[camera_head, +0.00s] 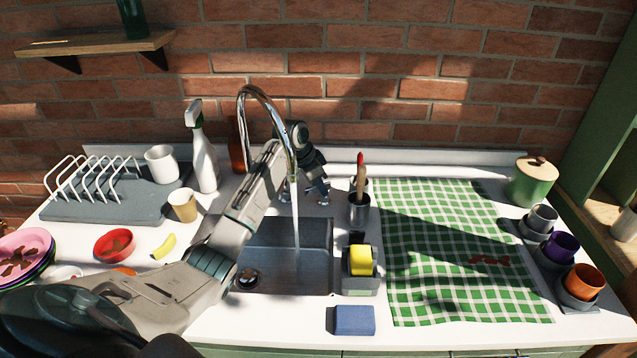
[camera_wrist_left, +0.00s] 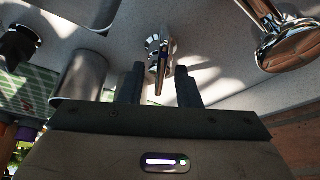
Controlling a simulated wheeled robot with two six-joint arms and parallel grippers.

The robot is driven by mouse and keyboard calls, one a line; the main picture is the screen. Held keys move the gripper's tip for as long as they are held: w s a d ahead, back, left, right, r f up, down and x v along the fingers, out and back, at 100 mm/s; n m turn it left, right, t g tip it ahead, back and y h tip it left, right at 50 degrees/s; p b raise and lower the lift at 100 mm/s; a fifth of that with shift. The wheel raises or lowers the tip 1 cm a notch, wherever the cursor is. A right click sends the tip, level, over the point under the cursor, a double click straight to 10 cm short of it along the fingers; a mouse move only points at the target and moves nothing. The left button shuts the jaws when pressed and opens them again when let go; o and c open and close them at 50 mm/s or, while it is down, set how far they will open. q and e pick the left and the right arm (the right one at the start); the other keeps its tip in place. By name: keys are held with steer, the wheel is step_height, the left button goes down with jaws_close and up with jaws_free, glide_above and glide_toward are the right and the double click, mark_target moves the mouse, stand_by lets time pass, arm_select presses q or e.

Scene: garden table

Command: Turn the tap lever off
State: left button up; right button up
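The chrome tap (camera_head: 262,92) arches over the sink (camera_head: 313,262), and a stream of water (camera_head: 296,222) falls from its spout. The tap lever (camera_wrist_left: 155,48) is a small chrome piece on its own round base, at the top centre of the left wrist view; the foot of the tap (camera_wrist_left: 288,45) is to its right. My left arm passes in front of the tap, with its gripper (camera_head: 316,178) low behind the sink. In the wrist view the left gripper (camera_wrist_left: 161,72) is open, its fingers either side of the lever's end. Contact cannot be told. My right gripper is not in view.
A metal utensil cup (camera_head: 359,208) stands close to the right of my left gripper. A caddy with a yellow sponge (camera_head: 361,260) is right of the sink. A spray bottle (camera_head: 203,150) and dish rack (camera_head: 105,200) are left. The checked cloth (camera_head: 430,225) lies flat.

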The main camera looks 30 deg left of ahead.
arm_select(q)
steer(key=shift+c, duration=0.4)
jaws_close()
steer(key=shift+m, duration=0.3)
steer(key=shift+a+m+g+h+p, duration=0.15)
steer(key=shift+m+g+h+p, duration=0.25)
steer(key=shift+m+p, duration=0.4)
steer(key=shift+w+a+m+g+h, duration=0.15)
steer(key=shift+m+g+h, duration=0.1)
steer(key=shift+m, duration=0.6)
steer(key=shift+w+m+g+h, duration=0.15)
steer(key=shift+m+h, duration=0.1)
steer(key=shift+m, duration=0.6)
steer(key=shift+s+f, duration=0.1)
steer(key=shift+o, duration=0.2)
jaws_free()
steer(key=shift+o, duration=0.2)
